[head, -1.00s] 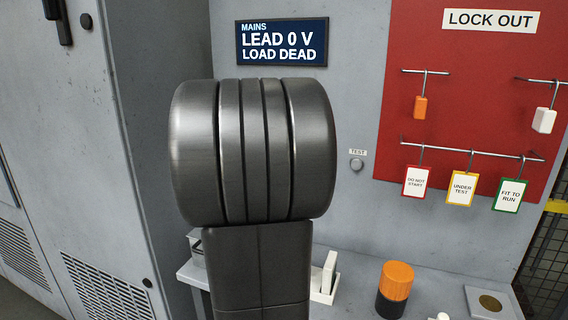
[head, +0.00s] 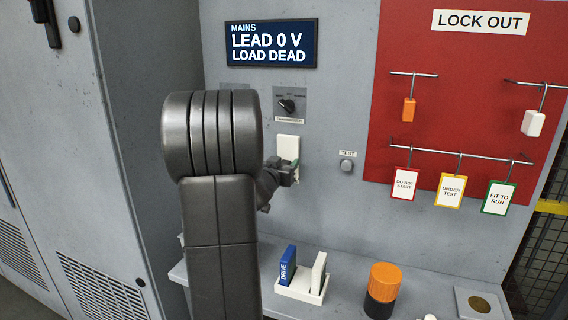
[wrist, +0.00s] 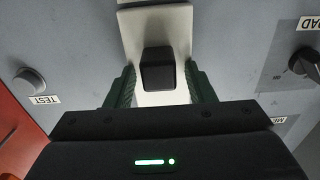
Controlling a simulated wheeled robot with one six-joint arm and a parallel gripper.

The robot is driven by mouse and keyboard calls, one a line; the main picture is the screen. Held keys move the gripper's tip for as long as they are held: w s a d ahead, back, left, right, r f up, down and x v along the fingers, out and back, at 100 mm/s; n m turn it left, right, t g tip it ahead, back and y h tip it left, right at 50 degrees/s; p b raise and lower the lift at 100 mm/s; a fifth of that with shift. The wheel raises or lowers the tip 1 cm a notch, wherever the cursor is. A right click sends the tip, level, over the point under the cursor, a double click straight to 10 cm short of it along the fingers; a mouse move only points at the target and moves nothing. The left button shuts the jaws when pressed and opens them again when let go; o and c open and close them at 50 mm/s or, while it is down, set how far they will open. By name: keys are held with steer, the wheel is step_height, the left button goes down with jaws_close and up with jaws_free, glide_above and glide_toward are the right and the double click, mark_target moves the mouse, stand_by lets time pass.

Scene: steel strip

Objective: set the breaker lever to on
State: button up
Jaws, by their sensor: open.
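A white plate (head: 288,143) is on the grey wall panel, partly hidden behind my gripper in the head view. In the wrist view a black block, which looks like the breaker lever (wrist: 158,66), stands out from this white plate (wrist: 157,30). My gripper (wrist: 163,88) is open, with one green finger on each side of the block and a small gap to each. In the head view my gripper (head: 283,172) is in front of the plate's lower part. No on or off marking of the lever can be read. The display (head: 270,43) reads "LEAD 0 V, LOAD DEAD".
A rotary switch (head: 287,105) is above the plate, and a TEST button (head: 346,165) is to its right. Tags hang on the red lock-out board (head: 440,100). Below, a shelf carries a holder (head: 303,292) with blue and white cards, and an orange-black cylinder (head: 383,290).

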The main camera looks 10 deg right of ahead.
steer(key=shift+c, duration=0.4)
jaws_close()
step_height(320, 180, up, 7)
steer(key=p, duration=0.6)
steer(key=shift+f, duration=0.2)
steer(key=shift+o, duration=0.4)
jaws_free()
steer(key=b+v, duration=0.2)
steer(key=v, duration=1.2)
steer(key=shift+w, duration=0.1)
